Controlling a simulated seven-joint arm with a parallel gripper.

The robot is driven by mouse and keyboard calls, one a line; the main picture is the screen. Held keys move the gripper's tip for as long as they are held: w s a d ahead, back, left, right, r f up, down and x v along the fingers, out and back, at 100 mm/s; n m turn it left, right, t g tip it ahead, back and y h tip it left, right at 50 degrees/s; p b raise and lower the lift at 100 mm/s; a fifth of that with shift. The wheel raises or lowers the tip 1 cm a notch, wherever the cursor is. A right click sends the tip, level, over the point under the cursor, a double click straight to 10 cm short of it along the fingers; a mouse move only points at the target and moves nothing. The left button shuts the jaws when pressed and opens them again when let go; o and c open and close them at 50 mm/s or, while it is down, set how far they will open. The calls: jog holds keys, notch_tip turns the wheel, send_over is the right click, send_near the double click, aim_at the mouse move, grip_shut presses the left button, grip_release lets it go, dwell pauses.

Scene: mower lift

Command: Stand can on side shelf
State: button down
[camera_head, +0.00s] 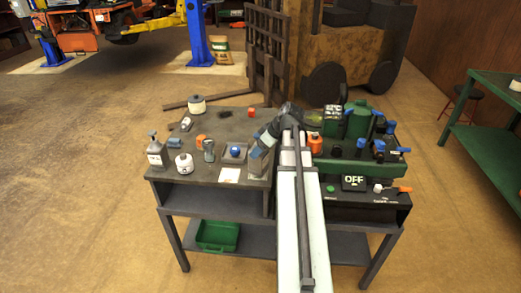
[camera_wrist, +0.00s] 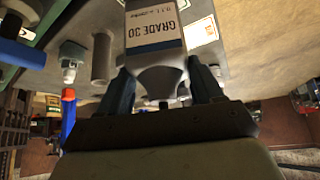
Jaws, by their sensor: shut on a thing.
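A grey can with a white label reading "GRADE 30" (camera_wrist: 156,32) fills the top middle of the wrist view. Its tapered end sits between the two fingers of my gripper (camera_wrist: 164,78), which is shut on it. In the head view my gripper (camera_head: 264,146) points down and left over the middle of the bench, with the grey can (camera_head: 257,167) below it, near the bench's front edge. I cannot tell whether the can touches the bench. The bench has a grey lower shelf (camera_head: 335,245); which surface is the side shelf is not clear.
A spray bottle (camera_head: 155,153), a white round container (camera_head: 184,163) and several small items crowd the bench's left part. A green bin (camera_head: 217,236) is below. A green table (camera_head: 490,125) stands far right.

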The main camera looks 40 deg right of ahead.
jog(key=shift+f, duration=0.3)
jog(key=shift+c, duration=0.8)
grip_release()
jog(key=shift+f, duration=0.15)
jog(key=v, duration=1.2)
jog(key=shift+a, duration=0.15)
